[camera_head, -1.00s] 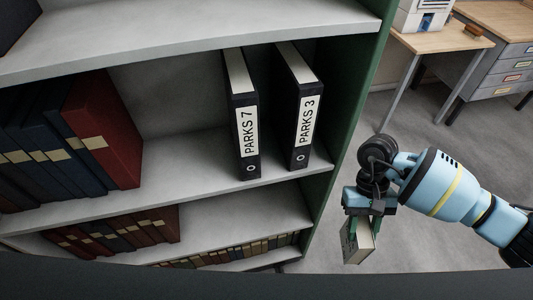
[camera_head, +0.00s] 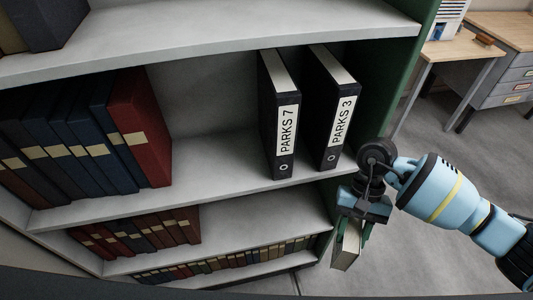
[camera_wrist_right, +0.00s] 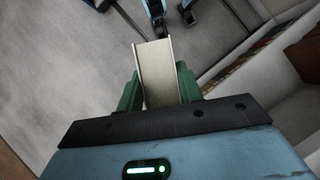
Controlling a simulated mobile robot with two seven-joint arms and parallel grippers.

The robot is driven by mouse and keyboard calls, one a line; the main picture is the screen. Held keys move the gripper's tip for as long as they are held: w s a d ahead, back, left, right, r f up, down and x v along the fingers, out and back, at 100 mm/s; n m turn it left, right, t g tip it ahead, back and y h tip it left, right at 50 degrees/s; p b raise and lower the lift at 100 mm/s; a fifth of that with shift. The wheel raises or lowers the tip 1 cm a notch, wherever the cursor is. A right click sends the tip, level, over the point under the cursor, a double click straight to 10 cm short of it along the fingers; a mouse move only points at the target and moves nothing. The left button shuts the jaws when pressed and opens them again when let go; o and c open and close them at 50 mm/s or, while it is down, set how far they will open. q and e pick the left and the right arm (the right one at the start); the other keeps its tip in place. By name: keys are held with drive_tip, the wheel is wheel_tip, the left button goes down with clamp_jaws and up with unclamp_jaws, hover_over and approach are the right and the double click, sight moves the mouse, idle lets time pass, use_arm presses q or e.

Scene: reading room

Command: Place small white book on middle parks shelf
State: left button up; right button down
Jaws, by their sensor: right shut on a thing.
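The small white book (camera_head: 345,249) hangs from my right gripper (camera_head: 352,226), which is shut on it, in front of the shelf unit's right side panel. In the right wrist view the book (camera_wrist_right: 158,72) sits between the green fingers of the gripper (camera_wrist_right: 160,92). The middle shelf (camera_head: 240,182) holds two black binders, PARKS 7 (camera_head: 283,125) and PARKS 3 (camera_head: 338,122), standing upright near its right end. My left gripper does not show clearly in the head view.
Dark blue volumes (camera_head: 70,135) and a red one (camera_head: 140,128) fill the middle shelf's left part; bare shelf lies between them and PARKS 7. Smaller books (camera_head: 135,232) stand on lower shelves. A green side panel (camera_head: 398,65) bounds the right. A desk (camera_head: 470,45) stands behind.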

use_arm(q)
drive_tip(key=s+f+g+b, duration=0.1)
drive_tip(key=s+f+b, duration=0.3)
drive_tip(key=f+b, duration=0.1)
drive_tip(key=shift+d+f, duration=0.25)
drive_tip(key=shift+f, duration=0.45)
use_arm(e)
drive_tip(key=a+r+m+t, duration=0.5)
drive_tip(key=a+r+m, duration=0.3)
drive_tip(key=a+m, duration=0.6)
drive_tip(key=w+a+r+m+t, duration=0.1)
drive_tip(key=a+r+m+t, duration=0.5)
drive_tip(key=a+m, duration=0.9)
drive_tip(key=shift+r+m+t, duration=0.3)
drive_tip(key=shift+r+m, duration=0.2)
drive_tip(key=shift+r, duration=0.35)
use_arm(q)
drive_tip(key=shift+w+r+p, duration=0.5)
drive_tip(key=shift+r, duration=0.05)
use_arm(e)
drive_tip(key=w+a, duration=0.2)
drive_tip(key=w, duration=0.6)
drive_tip(key=w+a+f, duration=0.1)
drive_tip(key=w+a, duration=0.1)
drive_tip(key=w, duration=0.7)
drive_tip(key=shift+w+a+f, duration=0.2)
drive_tip(key=shift+w+a, duration=0.05)
drive_tip(key=shift+a, duration=0.15)
